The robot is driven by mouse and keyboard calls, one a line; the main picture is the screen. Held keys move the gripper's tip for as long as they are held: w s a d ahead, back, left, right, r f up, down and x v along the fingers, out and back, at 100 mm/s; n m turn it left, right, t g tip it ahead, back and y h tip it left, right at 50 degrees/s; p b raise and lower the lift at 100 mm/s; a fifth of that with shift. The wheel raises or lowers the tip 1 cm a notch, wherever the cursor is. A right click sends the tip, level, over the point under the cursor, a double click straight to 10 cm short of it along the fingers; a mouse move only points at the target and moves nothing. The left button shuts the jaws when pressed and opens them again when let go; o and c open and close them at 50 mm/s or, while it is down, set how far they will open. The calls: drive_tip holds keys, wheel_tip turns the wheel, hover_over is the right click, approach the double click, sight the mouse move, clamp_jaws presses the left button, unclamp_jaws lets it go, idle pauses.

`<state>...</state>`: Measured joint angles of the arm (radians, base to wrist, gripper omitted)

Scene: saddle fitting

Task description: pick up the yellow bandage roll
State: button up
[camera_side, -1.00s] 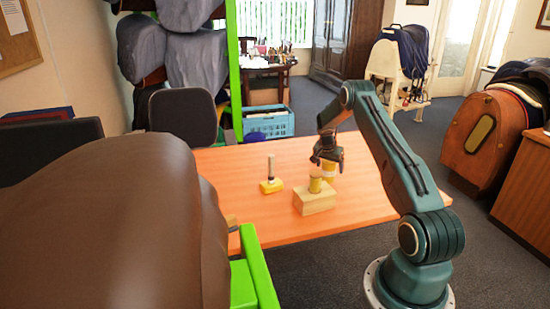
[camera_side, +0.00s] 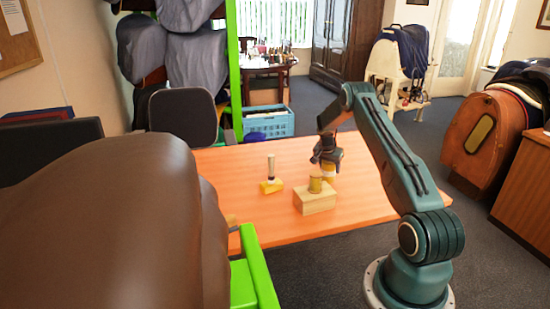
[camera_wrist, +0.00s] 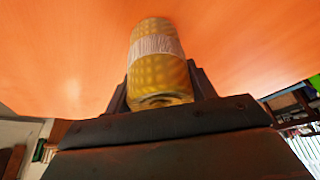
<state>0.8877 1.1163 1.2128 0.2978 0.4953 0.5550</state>
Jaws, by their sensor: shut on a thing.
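The yellow bandage roll (camera_wrist: 160,72) has a woven yellow surface and a whitish band around it. In the wrist view it is upright between the two dark fingers of my gripper (camera_wrist: 160,88), which are shut on it. In the side view my gripper (camera_side: 327,158) is over the roll (camera_side: 329,172), behind a wooden block. The roll's lower part is hidden by the block and the cylinder on it. I cannot tell whether the roll touches the table.
The wooden block (camera_side: 316,203) carries a short yellowish-brown cylinder (camera_side: 315,185), close in front of my gripper. A yellow piece with an upright handle (camera_side: 271,181) stands to the left. The orange table (camera_side: 360,208) is clear at right. A large brown saddle form (camera_side: 110,230) fills the left foreground.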

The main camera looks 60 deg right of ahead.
drive_tip(key=shift+r, duration=0.15)
wheel_tip(320, 180, up, 20)
idle(0.8)
idle(0.4)
